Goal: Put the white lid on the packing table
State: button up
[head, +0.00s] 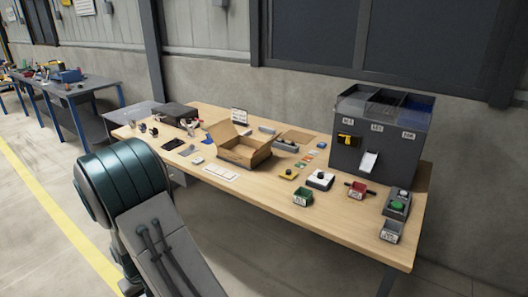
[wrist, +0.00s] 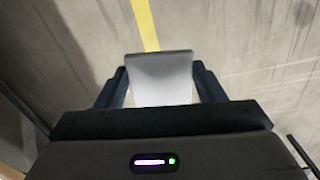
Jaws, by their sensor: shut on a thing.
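My gripper (wrist: 160,78) shows in the wrist view, with a dark finger on each side of a flat, pale grey-white piece. It is shut on this piece, which looks like the white lid (wrist: 160,88). The floor shows beyond it, with no table surface under it. The gripper and lid are not visible in the head view. A long wooden table (head: 262,200), which I take as the packing table, stands in the middle of the head view with an open cardboard box (head: 243,153) on it.
A dark grey three-slot dispenser (head: 375,140) stands at the table's right end. The table's front middle strip is bare. A blue-legged bench (head: 66,92) stands far left.

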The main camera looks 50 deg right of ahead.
aim_at(273, 190)
jog(key=z, duration=1.8)
jog(key=i, duration=0.25)
jog(key=u, duration=0.3)
